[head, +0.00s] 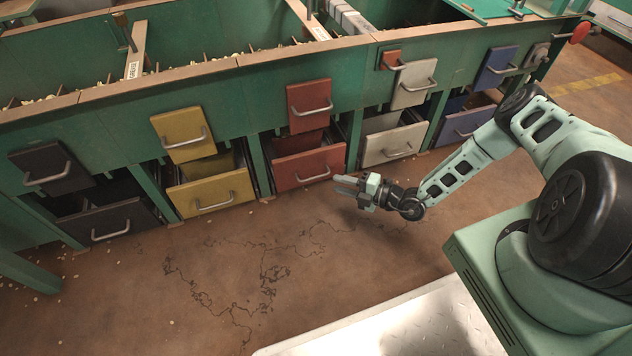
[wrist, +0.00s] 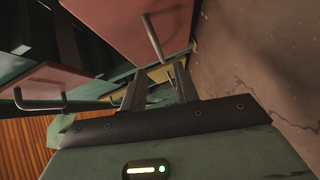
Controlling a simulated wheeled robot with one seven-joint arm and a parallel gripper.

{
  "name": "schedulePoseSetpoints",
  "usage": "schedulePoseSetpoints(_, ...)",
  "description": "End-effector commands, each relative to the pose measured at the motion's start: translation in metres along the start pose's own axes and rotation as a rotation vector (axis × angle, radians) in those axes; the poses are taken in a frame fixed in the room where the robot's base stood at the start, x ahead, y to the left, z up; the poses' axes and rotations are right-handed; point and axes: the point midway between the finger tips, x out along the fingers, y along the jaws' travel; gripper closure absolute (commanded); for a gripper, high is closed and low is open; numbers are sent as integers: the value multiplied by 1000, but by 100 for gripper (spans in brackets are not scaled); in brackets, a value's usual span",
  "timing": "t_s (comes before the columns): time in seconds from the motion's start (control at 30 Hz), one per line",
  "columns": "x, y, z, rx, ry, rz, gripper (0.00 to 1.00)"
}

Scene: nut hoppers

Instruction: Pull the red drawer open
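The red drawer (head: 300,166) is in the lower row of the green hopper bench, under a smaller red front (head: 309,98). Its grey bar handle (head: 316,178) faces me, and some red interior shows above its front. In the wrist view the red drawer (wrist: 112,22) is at the top, with its handle (wrist: 153,38) hanging near the fingers. The smaller red front (wrist: 50,80) is at the left there. My gripper (head: 340,184) is just right of the handle in the head view. In the wrist view my gripper (wrist: 161,68) is open and empty, apart from the handle.
A yellow drawer (head: 210,186) and a black drawer (head: 90,218) are to the left. The brown floor (head: 300,260) in front is clear except for cracks and small scattered bits.

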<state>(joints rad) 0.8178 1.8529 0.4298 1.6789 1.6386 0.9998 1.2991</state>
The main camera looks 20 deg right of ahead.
Motion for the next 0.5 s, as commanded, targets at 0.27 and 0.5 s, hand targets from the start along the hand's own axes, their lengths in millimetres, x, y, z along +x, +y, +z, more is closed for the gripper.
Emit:
schedulePoseSetpoints(0.27,57,-4,0,-4,3,1,70)
schedulePoseSetpoints(0.5,84,-1,1,-3,1,0,70)
